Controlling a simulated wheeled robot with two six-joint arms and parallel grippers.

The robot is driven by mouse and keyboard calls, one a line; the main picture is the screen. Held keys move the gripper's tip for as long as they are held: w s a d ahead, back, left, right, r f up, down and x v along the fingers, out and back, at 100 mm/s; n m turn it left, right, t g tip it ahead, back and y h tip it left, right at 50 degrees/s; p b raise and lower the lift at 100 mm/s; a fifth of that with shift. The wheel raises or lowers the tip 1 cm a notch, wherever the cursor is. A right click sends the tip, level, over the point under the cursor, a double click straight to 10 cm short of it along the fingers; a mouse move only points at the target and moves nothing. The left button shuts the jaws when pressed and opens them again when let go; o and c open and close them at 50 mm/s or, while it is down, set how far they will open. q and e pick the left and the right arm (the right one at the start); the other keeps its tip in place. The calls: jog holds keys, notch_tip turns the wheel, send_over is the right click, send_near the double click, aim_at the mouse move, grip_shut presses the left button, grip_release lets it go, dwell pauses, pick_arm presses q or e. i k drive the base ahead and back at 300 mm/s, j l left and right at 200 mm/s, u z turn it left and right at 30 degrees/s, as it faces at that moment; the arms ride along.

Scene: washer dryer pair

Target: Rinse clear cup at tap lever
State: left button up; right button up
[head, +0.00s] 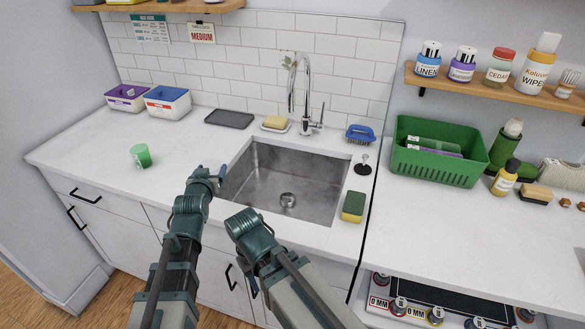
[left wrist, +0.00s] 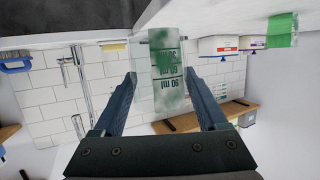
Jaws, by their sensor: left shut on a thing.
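My left gripper (head: 217,176) is over the counter at the left edge of the sink (head: 285,185). In the left wrist view, which is upside down, its fingers (left wrist: 167,78) are shut on the clear cup (left wrist: 168,65). The cup has dark ml marks and green smears on its wall. In the head view I cannot make the cup out at the gripper. The chrome tap (head: 300,90) stands behind the sink, with the tap lever (head: 318,116) on its right side. The tap also shows in the left wrist view (left wrist: 80,80). The right gripper does not show.
A yellow sponge (head: 275,122) and a blue brush (head: 360,133) lie behind the sink. A yellow-green sponge (head: 353,207) and black stopper (head: 363,166) lie right of it. The basin looks clear apart from its drain.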

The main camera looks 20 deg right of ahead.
aim_at(320, 126)
jog(key=k+z, duration=0.15)
jog(key=k, duration=0.35)
jog(key=z, duration=1.2)
jog(key=k+j+z, duration=0.1)
jog(key=j+z, duration=0.25)
jog(key=k+j, duration=0.1)
jog(key=j, duration=0.25)
jog(key=k+j, duration=0.15)
jog(key=j, duration=0.25)
jog(key=k+j, duration=0.1)
jog(key=j, duration=0.25)
jog(key=k+j, duration=0.15)
jog(key=j, duration=0.25)
jog(key=i+l, duration=0.1)
jog(key=i, duration=0.4)
